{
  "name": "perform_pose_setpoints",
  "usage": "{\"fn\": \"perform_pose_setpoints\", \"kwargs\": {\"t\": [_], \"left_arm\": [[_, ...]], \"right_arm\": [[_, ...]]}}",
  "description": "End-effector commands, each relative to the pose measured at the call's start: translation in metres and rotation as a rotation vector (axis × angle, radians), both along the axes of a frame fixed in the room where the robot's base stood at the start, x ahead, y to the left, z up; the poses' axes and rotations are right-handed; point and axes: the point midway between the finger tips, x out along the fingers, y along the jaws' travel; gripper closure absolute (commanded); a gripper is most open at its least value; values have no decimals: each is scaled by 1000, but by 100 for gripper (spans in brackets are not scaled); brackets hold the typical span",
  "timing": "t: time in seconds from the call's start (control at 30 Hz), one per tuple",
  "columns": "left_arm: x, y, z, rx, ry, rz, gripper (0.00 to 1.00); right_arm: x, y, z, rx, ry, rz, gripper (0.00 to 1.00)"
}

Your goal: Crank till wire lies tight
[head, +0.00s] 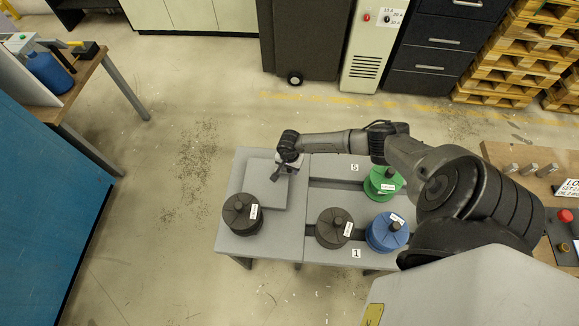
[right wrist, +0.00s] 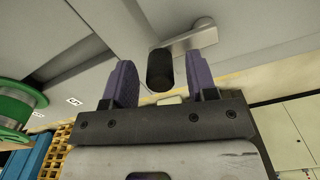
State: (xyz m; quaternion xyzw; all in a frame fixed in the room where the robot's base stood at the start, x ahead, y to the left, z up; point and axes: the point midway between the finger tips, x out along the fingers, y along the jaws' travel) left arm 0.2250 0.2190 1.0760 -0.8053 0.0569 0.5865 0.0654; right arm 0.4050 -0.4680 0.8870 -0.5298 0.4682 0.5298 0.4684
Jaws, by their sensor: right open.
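The crank shows in the right wrist view as a grey metal lever (right wrist: 187,36) with a black cylindrical grip (right wrist: 160,72) on its end. My right gripper (right wrist: 163,62) is open, its two purple fingers on either side of the grip, with gaps to both; I see no contact. In the head view my right gripper (head: 287,166) is over the raised grey block (head: 262,193) on the left part of the grey bench; the crank is too small to make out clearly there. I cannot make out the wire in either view. My left gripper is not in view.
Spools stand on the bench: a black one (head: 241,214) near the block, a dark one (head: 330,230), a blue one (head: 384,234) and a green one (head: 380,186). A wooden table (head: 510,153) with a red button (head: 565,215) is at right. The floor left of the bench is clear.

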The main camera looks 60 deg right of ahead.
Motion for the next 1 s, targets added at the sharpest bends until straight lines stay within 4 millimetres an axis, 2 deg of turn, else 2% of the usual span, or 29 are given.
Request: {"fn": "perform_pose_setpoints", "kwargs": {"t": [0.27, 0.8, 1.0], "left_arm": [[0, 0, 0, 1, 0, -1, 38], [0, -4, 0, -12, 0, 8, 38], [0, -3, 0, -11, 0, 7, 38]], "right_arm": [[0, 0, -1, 0, 0, 0, 48], [0, 0, -1, 0, 0, 0, 97], [0, 1, 0, 0, 0, -16, 97]]}}
